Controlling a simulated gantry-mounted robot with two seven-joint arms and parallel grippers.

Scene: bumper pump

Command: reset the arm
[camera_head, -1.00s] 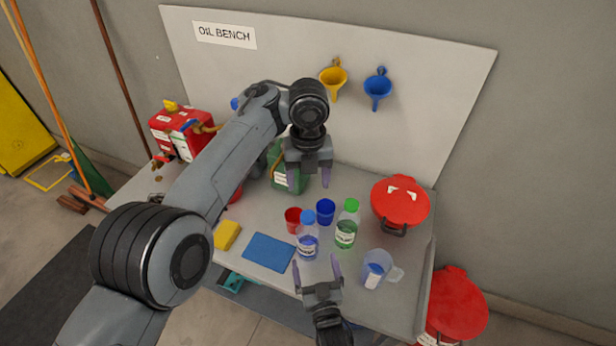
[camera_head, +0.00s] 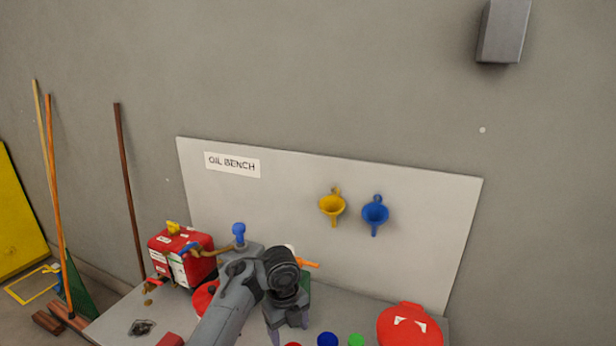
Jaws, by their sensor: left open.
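My left gripper (camera_head: 288,327) shows at the bottom middle, below its dark round wrist joint. Its fingers point down over the bench, in front of the backboard, and are open with nothing seen between them. The fingertips are close to the lower picture edge. My right gripper is not in view.
The oil bench (camera_head: 118,322) runs along the bottom. A red can (camera_head: 180,258) stands at its left and a red round container (camera_head: 408,327) at its right. A blue cap (camera_head: 327,339) and a green cap (camera_head: 356,340) show low down. Yellow (camera_head: 332,204) and blue (camera_head: 375,213) funnels hang on the backboard (camera_head: 285,190).

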